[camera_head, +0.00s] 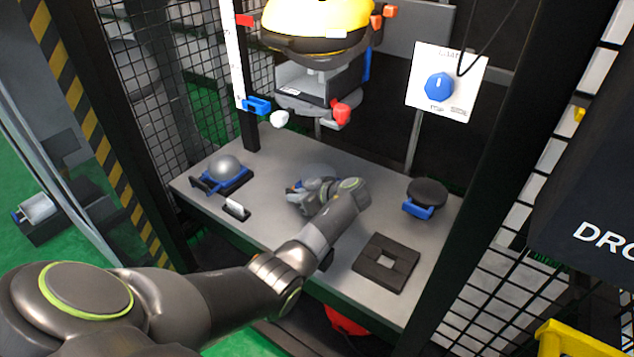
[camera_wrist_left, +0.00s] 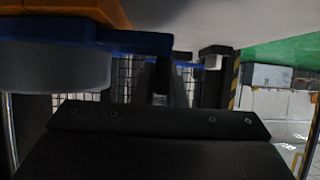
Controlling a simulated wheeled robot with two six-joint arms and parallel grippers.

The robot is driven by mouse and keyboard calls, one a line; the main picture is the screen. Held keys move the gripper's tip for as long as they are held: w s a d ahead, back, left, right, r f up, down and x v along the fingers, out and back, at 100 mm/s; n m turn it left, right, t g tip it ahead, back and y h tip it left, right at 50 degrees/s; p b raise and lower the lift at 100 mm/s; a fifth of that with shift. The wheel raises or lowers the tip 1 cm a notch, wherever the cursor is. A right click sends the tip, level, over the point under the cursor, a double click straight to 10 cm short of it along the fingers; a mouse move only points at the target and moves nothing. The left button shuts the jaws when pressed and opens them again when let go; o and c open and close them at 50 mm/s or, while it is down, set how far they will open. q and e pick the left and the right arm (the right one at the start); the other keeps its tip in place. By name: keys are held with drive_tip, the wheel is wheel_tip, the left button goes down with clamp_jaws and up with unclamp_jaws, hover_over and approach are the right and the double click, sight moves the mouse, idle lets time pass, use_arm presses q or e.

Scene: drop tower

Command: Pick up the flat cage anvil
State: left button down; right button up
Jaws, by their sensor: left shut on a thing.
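My left gripper (camera_head: 303,192) reaches over the middle of the grey workbench. It is shut on the blue handle of what looks like the flat cage anvil. In the head view the gripper hides most of the anvil, and only a bit of blue shows beside the fingers. In the left wrist view the blue handle (camera_wrist_left: 130,40) runs into the fingers, with the grey round body (camera_wrist_left: 55,68) at the left and an orange part (camera_wrist_left: 70,10) against it. I cannot tell whether the anvil is clear of the bench. My right gripper is out of view.
A grey dome with a blue handle (camera_head: 228,167) stands left on the workbench (camera_head: 300,150). A black disc with a blue handle (camera_head: 428,192) stands right. A dark square block with a hole (camera_head: 372,268) lies in front. The yellow drop carriage (camera_head: 318,25) hangs above the back.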

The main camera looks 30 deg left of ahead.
use_arm(q)
drive_tip(key=shift+w+r, duration=0.1)
drive_tip(key=shift+r, duration=0.05)
drive_tip(key=shift+r, duration=0.15)
